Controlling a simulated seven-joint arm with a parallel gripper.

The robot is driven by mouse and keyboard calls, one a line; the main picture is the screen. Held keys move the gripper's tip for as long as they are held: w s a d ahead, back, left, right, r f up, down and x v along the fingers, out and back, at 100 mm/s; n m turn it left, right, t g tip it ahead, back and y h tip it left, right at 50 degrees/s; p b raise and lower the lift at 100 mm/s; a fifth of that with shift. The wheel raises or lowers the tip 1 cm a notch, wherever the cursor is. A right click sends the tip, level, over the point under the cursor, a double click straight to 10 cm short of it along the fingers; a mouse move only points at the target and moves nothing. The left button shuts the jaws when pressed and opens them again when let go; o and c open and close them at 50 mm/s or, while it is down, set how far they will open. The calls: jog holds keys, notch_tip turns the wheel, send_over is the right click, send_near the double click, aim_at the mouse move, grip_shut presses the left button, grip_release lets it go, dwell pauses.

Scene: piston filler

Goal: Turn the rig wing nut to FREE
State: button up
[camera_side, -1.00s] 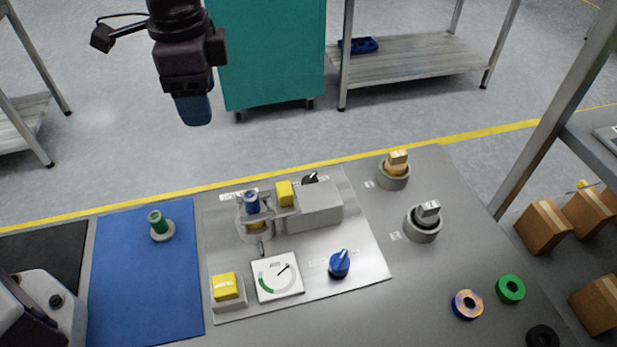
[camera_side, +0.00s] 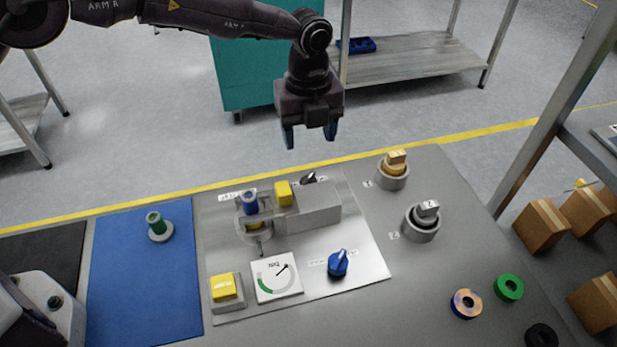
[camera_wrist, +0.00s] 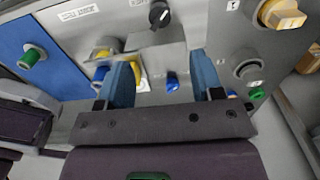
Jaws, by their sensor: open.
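The rig (camera_side: 305,213) is a grey block with a yellow cap (camera_side: 283,193) and a clear cylinder on a metal plate. A small black knob with a light pointer (camera_side: 309,178), apparently the wing nut, sits at the rig's back edge beside a small white label. It also shows at the top of the wrist view as a black knob (camera_wrist: 159,14). The label is too small to read. My gripper (camera_side: 310,138) is open and empty, above and behind the knob in the side view. In the wrist view, its blue fingers (camera_wrist: 163,75) stand apart, below the knob.
A blue pointer knob (camera_side: 338,264), a dial (camera_side: 276,277) and a yellow button (camera_side: 223,287) are on the plate. A green-topped piece (camera_side: 155,222) stands on the blue mat (camera_side: 130,290).

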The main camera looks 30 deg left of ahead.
aim_at(308, 181)
notch_tip(308, 181, down, 12)
dwell(0.4)
